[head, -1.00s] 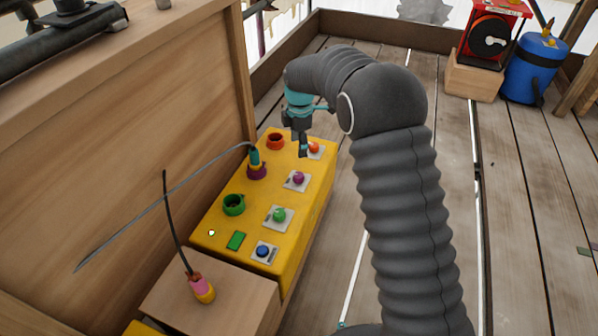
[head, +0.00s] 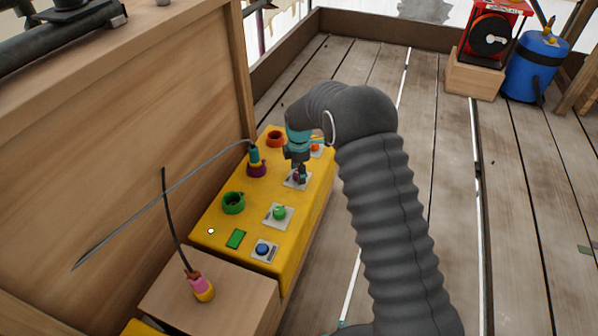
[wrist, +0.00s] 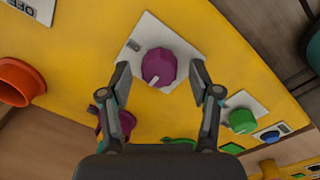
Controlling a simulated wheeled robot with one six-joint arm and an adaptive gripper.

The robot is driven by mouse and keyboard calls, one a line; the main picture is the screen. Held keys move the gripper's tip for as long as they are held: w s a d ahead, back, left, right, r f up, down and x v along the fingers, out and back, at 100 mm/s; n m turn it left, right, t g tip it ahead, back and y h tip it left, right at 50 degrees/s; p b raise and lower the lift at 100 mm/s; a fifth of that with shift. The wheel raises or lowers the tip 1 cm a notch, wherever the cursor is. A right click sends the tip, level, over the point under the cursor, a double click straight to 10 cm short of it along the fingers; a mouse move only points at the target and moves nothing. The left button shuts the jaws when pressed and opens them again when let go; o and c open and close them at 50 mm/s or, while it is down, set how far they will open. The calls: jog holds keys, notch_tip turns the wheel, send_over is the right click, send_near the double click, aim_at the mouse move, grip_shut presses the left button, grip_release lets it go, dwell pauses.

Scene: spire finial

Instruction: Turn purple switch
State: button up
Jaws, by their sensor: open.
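The purple switch (wrist: 159,67) is a faceted knob with a white pointer mark on a pale square plate (wrist: 140,43), set in the yellow panel. In the wrist view my gripper (wrist: 166,84) is open, with one finger on each side of the knob and visible gaps between. In the head view my gripper (head: 298,172) is over the purple switch (head: 301,179), partly hiding it.
The yellow panel (head: 222,215) also bears a green switch (head: 280,212), a blue switch (head: 263,249), an orange switch (head: 317,146), and red (head: 275,138) and green (head: 233,203) sockets. A teal plug with a cable (head: 254,155) stands in the purple socket (head: 256,171). A wooden wall (head: 110,150) rises at left.

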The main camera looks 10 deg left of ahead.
jog(key=c, duration=1.1)
jog(key=shift+d+f, duration=0.1)
jog(key=shift+c, duration=0.2)
